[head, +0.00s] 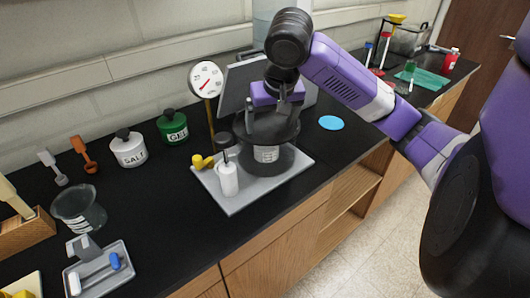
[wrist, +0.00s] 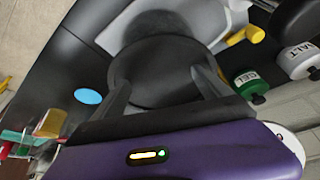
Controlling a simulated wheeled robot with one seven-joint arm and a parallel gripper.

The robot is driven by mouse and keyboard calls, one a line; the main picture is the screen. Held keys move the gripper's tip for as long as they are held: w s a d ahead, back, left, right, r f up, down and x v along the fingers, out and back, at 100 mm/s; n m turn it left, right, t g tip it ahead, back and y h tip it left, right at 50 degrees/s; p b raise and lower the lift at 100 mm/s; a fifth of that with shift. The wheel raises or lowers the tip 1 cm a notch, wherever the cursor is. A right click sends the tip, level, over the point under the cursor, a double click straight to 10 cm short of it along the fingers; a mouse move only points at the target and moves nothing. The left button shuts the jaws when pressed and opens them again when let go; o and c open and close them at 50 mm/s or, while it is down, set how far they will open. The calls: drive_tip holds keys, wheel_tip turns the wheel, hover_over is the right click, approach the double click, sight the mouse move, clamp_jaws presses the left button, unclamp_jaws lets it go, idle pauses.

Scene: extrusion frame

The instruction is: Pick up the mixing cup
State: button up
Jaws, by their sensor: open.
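A dark, wide cup with a white marked label (head: 266,154), which I take as the mixing cup, stands upright on a light grey tray (head: 243,199). My gripper (head: 274,101) is above the cup, pointing down, its fingers by the upper part. In the wrist view, my gripper (wrist: 160,82) is open, with a finger on either side of the dark round cup (wrist: 152,65). I cannot tell whether the fingers touch it. The gripper hides part of the cup's top in the head view.
SALT (head: 128,151) and GEL (head: 173,128) jars stand left. A blue disc (head: 331,122) lies on clear black counter at right.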

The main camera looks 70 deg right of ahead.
drive_tip(key=x, duration=1.2)
drive_tip(key=c, duration=1.4)
drive_tip(key=shift+w+r+p, duration=0.1)
drive_tip(key=shift+r+p, duration=0.15)
drive_tip(key=shift+p, duration=0.15)
